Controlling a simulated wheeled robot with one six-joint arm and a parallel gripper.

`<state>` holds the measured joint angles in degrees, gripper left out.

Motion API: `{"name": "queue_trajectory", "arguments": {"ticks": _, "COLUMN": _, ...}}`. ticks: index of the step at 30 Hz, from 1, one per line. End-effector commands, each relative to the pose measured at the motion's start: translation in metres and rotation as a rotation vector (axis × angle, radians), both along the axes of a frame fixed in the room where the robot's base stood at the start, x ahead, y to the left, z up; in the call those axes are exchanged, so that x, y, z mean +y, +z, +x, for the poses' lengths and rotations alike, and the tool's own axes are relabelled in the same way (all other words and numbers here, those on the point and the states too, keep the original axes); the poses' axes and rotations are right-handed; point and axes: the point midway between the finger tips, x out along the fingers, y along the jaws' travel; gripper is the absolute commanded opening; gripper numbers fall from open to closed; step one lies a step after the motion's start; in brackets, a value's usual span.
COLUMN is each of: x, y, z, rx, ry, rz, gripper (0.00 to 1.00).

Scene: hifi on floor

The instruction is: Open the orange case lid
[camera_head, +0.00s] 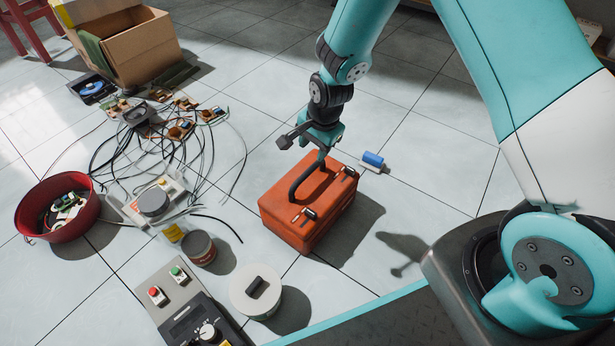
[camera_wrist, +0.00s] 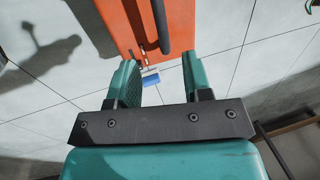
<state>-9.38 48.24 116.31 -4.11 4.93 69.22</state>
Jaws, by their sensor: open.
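The orange case (camera_head: 300,218) stands on the tiled floor, its lid shut. Its dark handle (camera_head: 306,180) stands up over the lid, and two metal latches show on the side facing the camera. In the wrist view the case (camera_wrist: 128,22) fills the top middle, with the handle (camera_wrist: 160,20) and a latch (camera_wrist: 143,50) visible. My gripper (camera_head: 323,152) is above the far end of the case, close to the handle. Its two teal fingers (camera_wrist: 158,80) are apart with nothing between them but a view of the floor and a blue cylinder beyond. I cannot tell whether a finger touches the case.
The blue and white cylinder (camera_head: 373,161) lies on the floor right of the case. A red bowl (camera_head: 60,222) and tangled cables lie farther left.

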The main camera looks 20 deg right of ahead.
Motion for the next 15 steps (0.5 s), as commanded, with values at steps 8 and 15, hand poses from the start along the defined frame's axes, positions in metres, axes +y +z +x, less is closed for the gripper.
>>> {"name": "queue_trajectory", "arguments": {"ticks": 8, "x": 0.006, "y": -0.07, "z": 0.01, "rx": 0.002, "ry": 0.001, "rz": 0.0, "gripper": 0.45}}
{"name": "queue_trajectory", "arguments": {"ticks": 15, "x": 0.01, "y": -0.101, "z": 0.017, "rx": 0.0, "ry": 0.0, "rz": 0.0, "gripper": 0.45}}
